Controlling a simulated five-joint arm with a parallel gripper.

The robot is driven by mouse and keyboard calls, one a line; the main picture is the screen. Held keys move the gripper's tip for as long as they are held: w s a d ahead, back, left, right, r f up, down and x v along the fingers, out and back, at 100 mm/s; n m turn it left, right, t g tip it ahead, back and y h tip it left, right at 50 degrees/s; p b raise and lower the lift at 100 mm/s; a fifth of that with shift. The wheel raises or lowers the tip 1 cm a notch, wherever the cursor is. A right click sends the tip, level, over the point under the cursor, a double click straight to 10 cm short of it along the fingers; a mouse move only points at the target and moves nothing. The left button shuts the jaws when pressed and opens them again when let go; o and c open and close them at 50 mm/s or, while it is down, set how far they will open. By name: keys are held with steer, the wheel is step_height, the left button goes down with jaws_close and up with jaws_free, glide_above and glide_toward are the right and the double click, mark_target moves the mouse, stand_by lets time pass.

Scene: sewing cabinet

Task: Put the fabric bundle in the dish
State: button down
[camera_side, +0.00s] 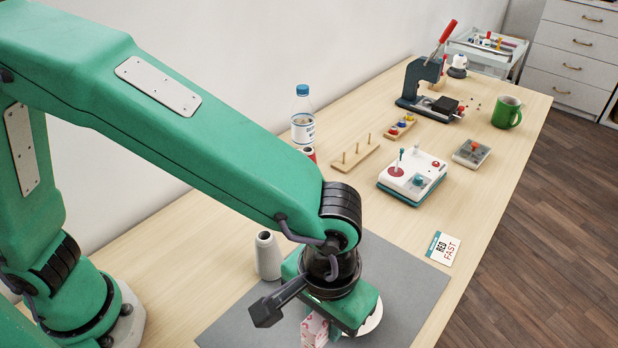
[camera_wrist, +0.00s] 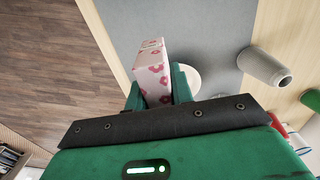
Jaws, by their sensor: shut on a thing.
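The fabric bundle is a pale pink block with red-pink marks (camera_wrist: 152,68). In the side view it shows below my gripper (camera_side: 314,330), near the bottom edge. My gripper (camera_wrist: 158,90) is shut on the bundle, with a green finger on each side of it in the wrist view. The dish is white and round (camera_wrist: 191,78); it sits on the grey mat, largely hidden behind the bundle and a finger. In the side view a strip of the dish (camera_side: 374,318) shows beside my gripper. I cannot tell how high the bundle is above the mat.
A card (camera_side: 443,248) lies beyond the mat. A white device (camera_side: 412,176), a peg rack (camera_side: 355,155), a bottle (camera_side: 303,117) and a green mug (camera_side: 506,112) stand farther back.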

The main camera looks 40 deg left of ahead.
steer(key=w+f, duration=0.2)
steer(key=w, duration=0.1)
steer(key=w+a+f, duration=0.1)
steer(key=w+f, duration=0.1)
steer(key=w, duration=0.2)
steer(key=w+f, duration=0.3)
steer(key=w, duration=0.1)
steer(key=shift+w+a, duration=0.1)
steer(key=shift+a, duration=0.25)
steer(key=shift+f, duration=1.95)
steer(key=shift+f, duration=0.15)
steer(key=c, duration=1.2)
jaws_free()
step_height(320, 180, up, 12)
steer(key=shift+r, duration=0.2)
